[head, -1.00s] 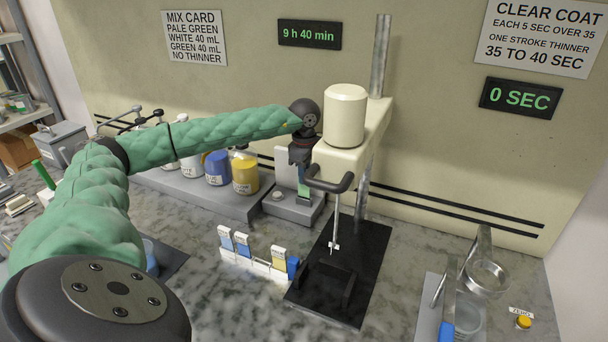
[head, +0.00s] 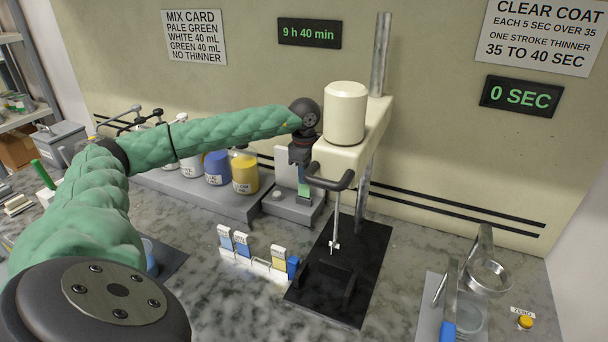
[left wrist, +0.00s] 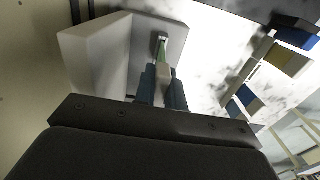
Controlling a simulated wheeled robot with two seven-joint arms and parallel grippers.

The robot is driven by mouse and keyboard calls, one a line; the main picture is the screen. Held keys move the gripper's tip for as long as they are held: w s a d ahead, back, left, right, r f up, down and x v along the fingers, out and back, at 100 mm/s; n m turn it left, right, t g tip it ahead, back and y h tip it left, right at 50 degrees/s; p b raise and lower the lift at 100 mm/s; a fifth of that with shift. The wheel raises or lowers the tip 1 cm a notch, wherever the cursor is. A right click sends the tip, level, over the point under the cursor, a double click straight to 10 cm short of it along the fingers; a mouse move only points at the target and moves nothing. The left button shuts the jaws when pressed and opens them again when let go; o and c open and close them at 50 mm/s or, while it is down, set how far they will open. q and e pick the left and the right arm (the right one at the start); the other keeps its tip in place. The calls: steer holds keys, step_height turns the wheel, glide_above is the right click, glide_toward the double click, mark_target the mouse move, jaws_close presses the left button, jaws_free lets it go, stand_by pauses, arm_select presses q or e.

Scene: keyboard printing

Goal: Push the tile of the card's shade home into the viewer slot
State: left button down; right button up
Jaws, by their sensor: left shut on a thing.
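My left gripper (head: 303,170) hangs over the viewer at the back, pointing down. It is shut on a pale green tile (head: 304,189). The viewer (head: 280,207) is a grey block with an upright pale plate behind. In the left wrist view the two blue-grey fingers (left wrist: 162,77) grip the tile's pale end, and its green part (left wrist: 160,52) reaches to the dark slot (left wrist: 161,37) of the viewer (left wrist: 140,27). I cannot tell how deep the tile sits. The mix card (head: 195,38) on the wall reads pale green. My right gripper is not in view.
A rack of sample tiles (head: 258,267) stands in front of the viewer. A cream mixer (head: 345,140) with a dark handle is close on the right of my gripper. Paint bottles (head: 245,174) stand on a grey ledge to the left. The marble counter's middle front is clear.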

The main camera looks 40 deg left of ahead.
arm_select(q)
steer(key=shift+f+b, duration=0.3)
steer(key=shift+f+b, duration=0.3)
steer(key=shift+f, duration=0.05)
steer(key=shift+f+b, duration=0.3)
steer(key=shift+f, duration=0.05)
steer(key=shift+f, duration=0.25)
steer(key=c, duration=1.4)
jaws_free()
steer(key=shift+r, duration=0.15)
step_height(320, 180, up, 6)
steer(key=shift+f+p, duration=0.1)
steer(key=shift+p, duration=0.65)
